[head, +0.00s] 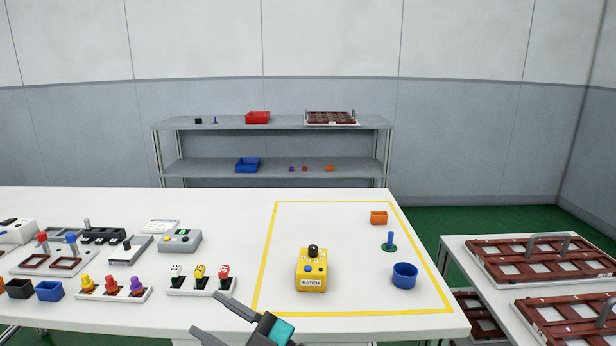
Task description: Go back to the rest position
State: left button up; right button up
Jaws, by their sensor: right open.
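My right gripper (213,322) shows at the bottom of the head view, over the front edge of the white table (380,328). Its two fingers are spread apart and nothing is between them. It is apart from the things on the table. My left gripper is not in view.
Trays (540,258) lie at right.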

jog(key=s+d+f+m+t+h, duration=0.1)
jog(key=d+f+m+t+h, duration=0.7)
jog(key=d+f+m+h, duration=0.65)
pick_arm(q)
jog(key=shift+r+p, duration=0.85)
jog(key=shift+p, duration=0.05)
pick_arm(e)
jog(key=s+d+f+m+g+h, duration=0.1)
jog(key=s+d+f+g+h, duration=0.1)
jog(key=s+d+f, duration=0.2)
jog(key=s+d+f+m+g+h, duration=0.2)
jog(key=s+d+f+g, duration=0.1)
jog(key=s+d, duration=0.7)
jog(key=d+f, duration=0.1)
jog(key=d, duration=0.1)
jog(key=shift+d+f, duration=0.3)
jog(key=shift+f, duration=0.1)
jog(key=shift+s, duration=0.1)
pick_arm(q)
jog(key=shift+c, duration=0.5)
